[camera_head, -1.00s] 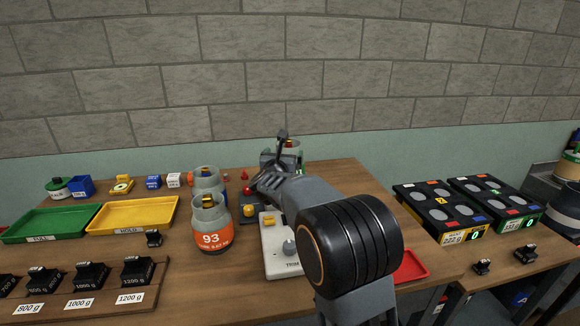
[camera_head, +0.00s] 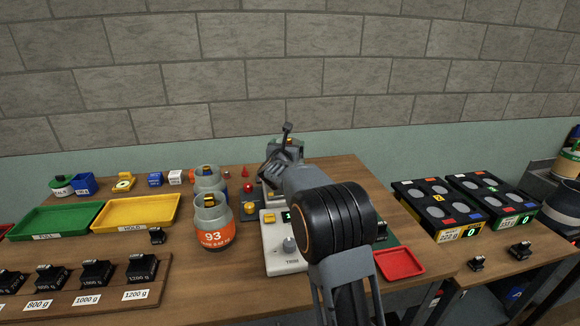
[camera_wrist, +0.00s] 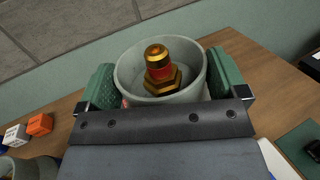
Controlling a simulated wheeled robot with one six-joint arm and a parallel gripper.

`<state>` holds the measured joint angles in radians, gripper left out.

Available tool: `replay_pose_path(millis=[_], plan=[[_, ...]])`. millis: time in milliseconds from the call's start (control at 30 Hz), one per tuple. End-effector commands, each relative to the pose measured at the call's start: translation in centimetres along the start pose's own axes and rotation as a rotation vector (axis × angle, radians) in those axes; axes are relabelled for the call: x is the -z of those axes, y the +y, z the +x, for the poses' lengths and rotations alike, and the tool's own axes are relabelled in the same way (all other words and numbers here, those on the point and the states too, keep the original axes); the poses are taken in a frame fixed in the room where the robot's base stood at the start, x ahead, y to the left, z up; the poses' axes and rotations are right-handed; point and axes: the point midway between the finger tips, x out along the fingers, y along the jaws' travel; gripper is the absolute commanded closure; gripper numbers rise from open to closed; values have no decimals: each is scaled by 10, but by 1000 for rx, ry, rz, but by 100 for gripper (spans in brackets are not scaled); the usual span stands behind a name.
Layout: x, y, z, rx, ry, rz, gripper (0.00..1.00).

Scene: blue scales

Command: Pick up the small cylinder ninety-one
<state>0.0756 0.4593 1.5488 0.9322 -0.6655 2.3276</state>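A small grey cylinder fills the middle of the wrist view, its round collar around a brass valve (camera_wrist: 160,72) with a red band. My gripper (camera_wrist: 160,88) has its two green pads against opposite sides of the collar and looks shut on it. In the head view my gripper (camera_head: 281,160) is over the far part of the table, and its wrist mostly hides this cylinder (camera_head: 300,146). The number on this cylinder cannot be read in either view. Another grey cylinder with an orange label, 93 (camera_head: 213,238), stands to the left, with one more (camera_head: 208,178) behind it.
A white console (camera_head: 284,262) marked TRIM stands below my arm. A red tray (camera_head: 401,263) is to its right. Green (camera_head: 50,222) and yellow (camera_head: 135,213) trays and black weights (camera_head: 140,268) are at left. Black scales (camera_head: 440,211) stand on the right table.

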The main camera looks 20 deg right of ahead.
Motion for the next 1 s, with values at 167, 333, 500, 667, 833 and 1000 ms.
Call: replay_pose_path(millis=[167, 333, 500, 667, 833, 1000], plan=[[0, 0, 0, 0, 0, 0, 26], [0, 0, 0, 1, 0, 0, 42], [0, 0, 0, 1, 0, 0, 58], [0, 0, 0, 1, 0, 0, 74], [-5, -1, 0, 2, -8, 2, 90], [-5, 0, 0, 2, -8, 2, 95]])
